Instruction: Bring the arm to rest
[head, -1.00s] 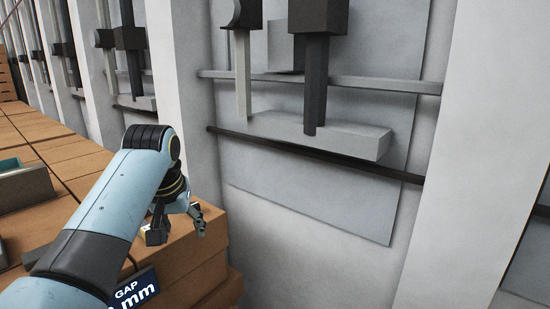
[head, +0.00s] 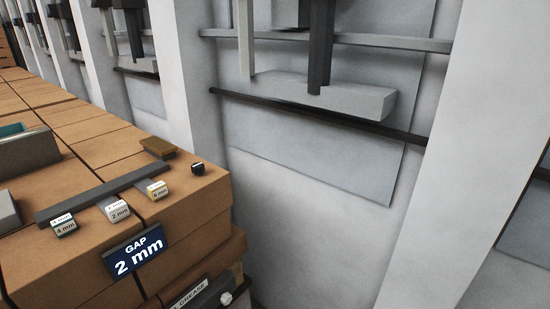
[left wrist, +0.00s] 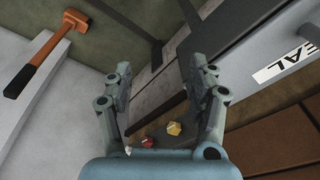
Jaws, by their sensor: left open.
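My left gripper (left wrist: 165,95) shows in the left wrist view with its two fingers spread apart and nothing between them. It hangs over a dark floor area with a grey plank-like piece behind the fingers. My left arm is out of the head view. My right gripper is in neither view.
In the head view a brown brick-like stack (head: 190,250) carries a dark bar (head: 105,190), small labelled blocks (head: 118,210) and a "GAP 2 mm" sign (head: 137,251). A wall with rails (head: 320,120) stands right. The wrist view shows an orange hammer (left wrist: 45,55) and small red (left wrist: 147,142) and yellow (left wrist: 173,128) pieces.

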